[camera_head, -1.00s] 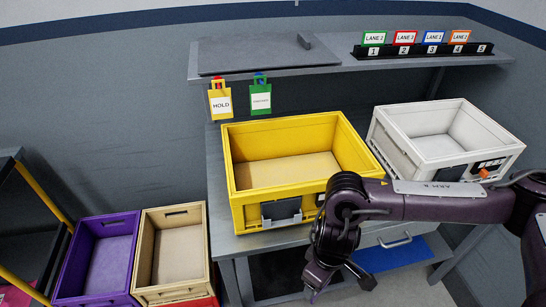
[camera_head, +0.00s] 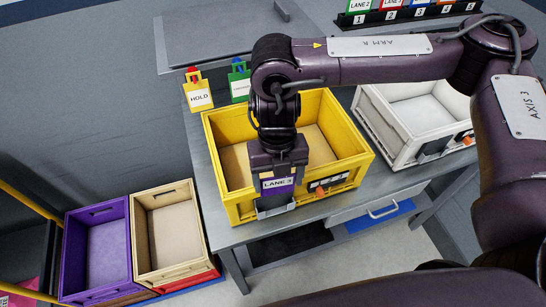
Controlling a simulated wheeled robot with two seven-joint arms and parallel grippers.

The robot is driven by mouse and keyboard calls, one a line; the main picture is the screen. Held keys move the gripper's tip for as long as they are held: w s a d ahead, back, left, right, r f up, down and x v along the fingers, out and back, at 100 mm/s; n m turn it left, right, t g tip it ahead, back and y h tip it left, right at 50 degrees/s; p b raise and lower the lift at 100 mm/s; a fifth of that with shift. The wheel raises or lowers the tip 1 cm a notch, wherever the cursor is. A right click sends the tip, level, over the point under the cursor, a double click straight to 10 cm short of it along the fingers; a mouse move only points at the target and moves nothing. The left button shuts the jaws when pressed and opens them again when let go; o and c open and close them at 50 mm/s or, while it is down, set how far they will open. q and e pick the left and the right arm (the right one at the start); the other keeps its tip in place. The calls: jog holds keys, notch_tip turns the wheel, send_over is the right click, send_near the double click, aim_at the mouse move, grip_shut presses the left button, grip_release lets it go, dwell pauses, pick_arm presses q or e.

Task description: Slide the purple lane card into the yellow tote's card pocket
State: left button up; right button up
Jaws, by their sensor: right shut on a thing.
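The yellow tote (camera_head: 356,159) stands on the grey bench, open at the top. Its grey card pocket (camera_head: 275,211) is on the front wall, left of some small markings. My right gripper (camera_head: 278,168) points down in front of that wall and is shut on the purple lane card (camera_head: 278,184). The card is upright with its white "LANE" label facing me. Its lower edge is at the pocket's mouth in the picture; I cannot tell whether it is inside or just in front. The gripper hides the card's top. My left gripper is out of view.
A white tote (camera_head: 385,140) stands to the right on the bench. Yellow HOLD (camera_head: 199,97) and green (camera_head: 239,82) tags hang behind. Purple (camera_head: 72,245) and tan (camera_head: 143,235) totes are at lower left.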

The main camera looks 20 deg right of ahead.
aim_at(276, 187)
jog(key=shift+w+r+n, duration=0.35)
jog(key=shift+r+n, duration=0.15)
jog(key=shift+n, duration=0.1)
notch_tip(276, 187, down, 5)
jog(key=b, duration=0.4)
jog(key=shift+r+b, duration=0.1)
jog(key=shift+b, duration=0.3)
jog(key=shift+p, duration=0.45)
dwell(0.4)
dwell(0.6)
jog(key=shift+f+b, duration=0.65)
jog(key=shift+f, duration=0.2)
jog(key=o, duration=1.3)
jog(key=shift+o, duration=0.2)
